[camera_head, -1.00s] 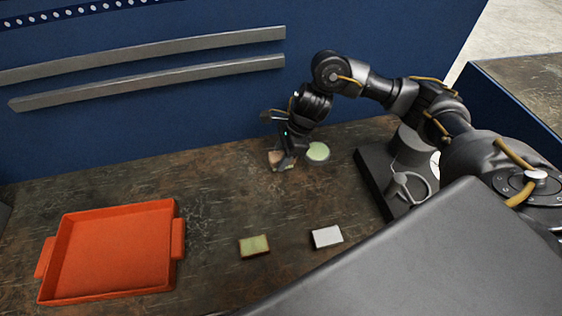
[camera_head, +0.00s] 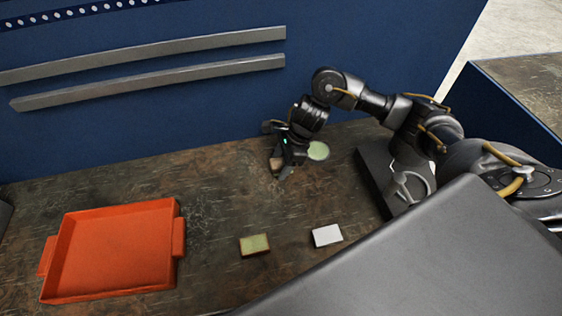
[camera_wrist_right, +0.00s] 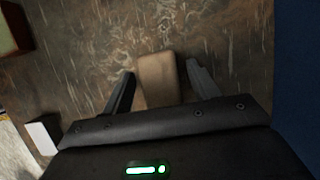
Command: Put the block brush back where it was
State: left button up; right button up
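A tan, wooden-looking block, which I take for the block brush (camera_wrist_right: 158,80), lies on the worktop between the two fingers of my right gripper (camera_wrist_right: 162,82) in the right wrist view. Gaps show between the block and both fingers, so the gripper is open. In the head view my right gripper (camera_head: 281,172) is low over the worktop near the blue wall, and it hides most of the tan block (camera_head: 275,162). Bristles cannot be made out. My left gripper is in neither view.
A green-topped block (camera_head: 254,245) and a white block (camera_head: 327,236) lie nearer. An orange tray (camera_head: 112,250) is at left. A dark stand (camera_head: 376,178) is at right. The worktop (camera_head: 215,185) between is bare.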

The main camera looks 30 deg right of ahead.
jog(key=shift+w+d+r, duration=0.1)
jog(key=shift+d+r, duration=0.1)
jog(key=shift+r, duration=0.25)
jog(key=v, duration=1.1)
jog(key=shift+r+b, duration=0.2)
jog(key=shift+b, duration=0.25)
